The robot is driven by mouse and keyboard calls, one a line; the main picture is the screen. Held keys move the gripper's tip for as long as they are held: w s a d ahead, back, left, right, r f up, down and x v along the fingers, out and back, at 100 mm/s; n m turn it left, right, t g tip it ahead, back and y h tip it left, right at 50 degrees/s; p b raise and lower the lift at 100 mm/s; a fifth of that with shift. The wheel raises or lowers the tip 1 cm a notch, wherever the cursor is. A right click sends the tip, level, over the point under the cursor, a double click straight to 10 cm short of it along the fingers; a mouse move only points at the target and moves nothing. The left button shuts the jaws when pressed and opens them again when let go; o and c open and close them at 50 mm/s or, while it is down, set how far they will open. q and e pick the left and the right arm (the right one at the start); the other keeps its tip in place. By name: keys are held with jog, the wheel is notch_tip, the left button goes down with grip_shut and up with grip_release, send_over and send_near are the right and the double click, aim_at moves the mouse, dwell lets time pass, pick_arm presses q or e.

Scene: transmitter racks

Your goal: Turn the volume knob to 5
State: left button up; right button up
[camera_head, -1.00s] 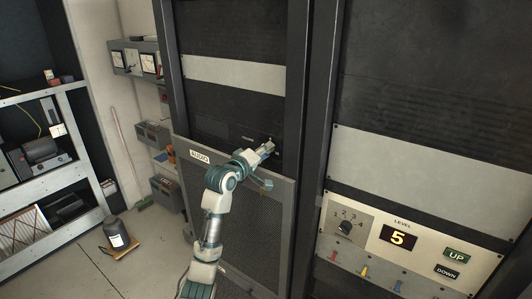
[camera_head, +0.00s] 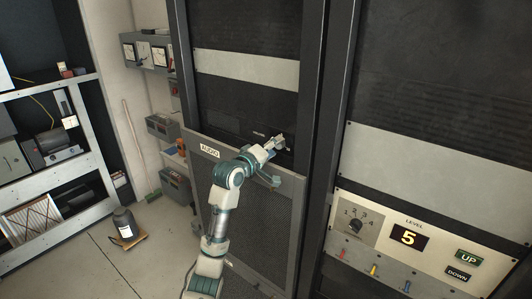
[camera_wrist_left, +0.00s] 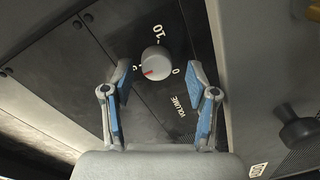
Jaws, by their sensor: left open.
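The volume knob (camera_wrist_left: 155,62) is a round light grey knob on a dark panel in the left wrist view. A red mark on its face points toward the lower left of the picture. The labels 10, 0 and VOLUME (camera_wrist_left: 181,107) show around it, and another label at the left is partly hidden by a finger. My left gripper (camera_wrist_left: 158,72) is open, with one blue-padded finger on each side of the knob and visible gaps between. In the head view, my left gripper (camera_head: 279,143) is at the AUDIO rack and hides the knob. My right gripper is not in view.
A mesh door (camera_head: 245,205) labelled AUDIO is below the panel. A black knob (camera_wrist_left: 297,133) stands out at the right in the wrist view. The right rack has a LEVEL display (camera_head: 408,239) reading 5, with UP and DOWN buttons. Shelves stand at left.

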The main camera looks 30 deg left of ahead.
pick_arm(q)
jog(key=s+a, duration=0.1)
jog(key=s, duration=1)
jog(key=shift+r, duration=0.2)
jog(key=shift+d, duration=0.1)
